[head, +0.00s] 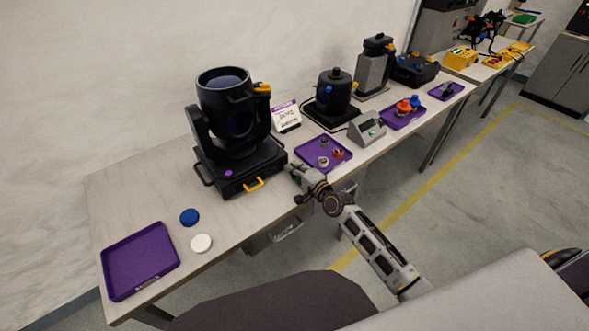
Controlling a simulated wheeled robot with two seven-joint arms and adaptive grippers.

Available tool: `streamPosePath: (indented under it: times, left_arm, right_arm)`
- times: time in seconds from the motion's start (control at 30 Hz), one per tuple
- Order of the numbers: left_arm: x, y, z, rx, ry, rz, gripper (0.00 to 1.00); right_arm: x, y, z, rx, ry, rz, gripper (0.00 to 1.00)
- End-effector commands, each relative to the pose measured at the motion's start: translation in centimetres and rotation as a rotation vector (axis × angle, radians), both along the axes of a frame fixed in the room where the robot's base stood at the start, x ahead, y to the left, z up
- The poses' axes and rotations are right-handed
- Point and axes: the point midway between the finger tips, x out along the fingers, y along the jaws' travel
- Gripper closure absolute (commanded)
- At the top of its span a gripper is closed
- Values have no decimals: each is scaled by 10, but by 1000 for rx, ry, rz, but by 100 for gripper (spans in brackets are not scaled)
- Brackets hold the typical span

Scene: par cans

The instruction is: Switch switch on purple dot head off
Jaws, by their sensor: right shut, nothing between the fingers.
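The purple dot head (230,115) is a black moving-head lamp standing on the table, with its lens tilted upward. A purple dot (228,173) marks its base. A yellow lever-like part (253,185) sticks out from the front of the base, and another yellow part (262,88) is on the upper side. I cannot tell which part is the switch or how it is set. My right gripper (295,172) is shut and empty, just right of the base's right corner. I cannot tell whether it touches the base. My left gripper is not in view.
A purple tray (140,262), a blue disc (189,217) and a white disc (201,243) lie on the table at left. A sign card (286,117), a purple tray with small parts (342,146), a grey meter box (367,128) and another black device (333,95) stand to the right.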

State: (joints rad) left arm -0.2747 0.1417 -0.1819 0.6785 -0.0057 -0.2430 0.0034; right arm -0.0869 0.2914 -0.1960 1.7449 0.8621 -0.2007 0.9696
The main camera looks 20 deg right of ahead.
Motion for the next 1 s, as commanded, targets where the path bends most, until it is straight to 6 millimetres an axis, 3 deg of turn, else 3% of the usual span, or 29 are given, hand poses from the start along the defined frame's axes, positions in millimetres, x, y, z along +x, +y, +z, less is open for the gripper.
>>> streamPosePath:
  times: [0.07, 0.37, 1.0]
  left_arm:
    - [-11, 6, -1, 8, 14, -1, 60]
    - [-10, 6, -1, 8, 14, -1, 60]
    - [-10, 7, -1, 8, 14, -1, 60]
  right_arm:
    - [0, -1, 0, 0, 0, -1, 100]
    - [-11, -4, 0, 0, 1, -1, 100]
    - [-60, -22, 8, -1, 2, 0, 100]
